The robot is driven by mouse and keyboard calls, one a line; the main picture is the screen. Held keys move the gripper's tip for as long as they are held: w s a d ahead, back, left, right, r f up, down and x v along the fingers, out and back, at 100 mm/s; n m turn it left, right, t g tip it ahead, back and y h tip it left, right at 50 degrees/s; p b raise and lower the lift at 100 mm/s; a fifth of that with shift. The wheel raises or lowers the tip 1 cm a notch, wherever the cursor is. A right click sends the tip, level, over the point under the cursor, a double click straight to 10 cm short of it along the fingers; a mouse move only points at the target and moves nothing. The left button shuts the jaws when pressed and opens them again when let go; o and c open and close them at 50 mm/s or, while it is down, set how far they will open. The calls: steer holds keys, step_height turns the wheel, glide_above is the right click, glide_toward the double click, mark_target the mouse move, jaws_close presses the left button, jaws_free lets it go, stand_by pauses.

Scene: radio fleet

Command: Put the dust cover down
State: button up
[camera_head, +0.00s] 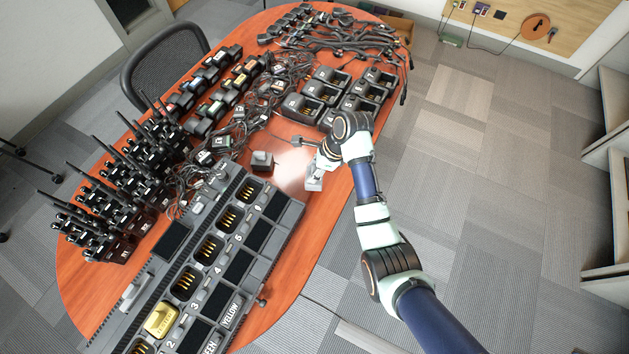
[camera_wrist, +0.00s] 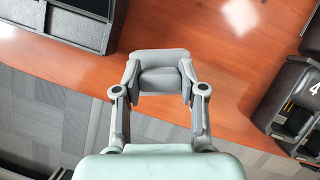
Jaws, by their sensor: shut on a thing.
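My gripper (camera_wrist: 159,86) is shut on a grey dust cover (camera_wrist: 160,60), a small block-shaped cap with a recessed face, held between both fingers in the wrist view. Bare red-brown table surface lies around and below the cover; whether it touches the table cannot be told. In the head view, my gripper (camera_head: 315,178) is over the table's right part, between the long multi-bay charger and the single chargers. The arm hides part of it there.
The long charger (camera_head: 283,207) has numbered bays, one with a yellow piece (camera_head: 161,319). A small dark block (camera_head: 262,161) stands left of my gripper. Single chargers (camera_head: 318,98), radios (camera_head: 115,208) and tangled cables (camera_head: 235,130) crowd the wooden table (camera_head: 325,225). The table's right edge is close.

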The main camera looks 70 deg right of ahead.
steer(key=shift+f+b, duration=0.8)
steer(key=shift+f, duration=1.8)
steer(key=shift+f, duration=0.1)
steer(key=o, duration=1.1)
steer(key=shift+o, duration=0.2)
steer(key=p+v, duration=0.4)
steer(key=v, duration=0.8)
steer(key=shift+p, duration=0.3)
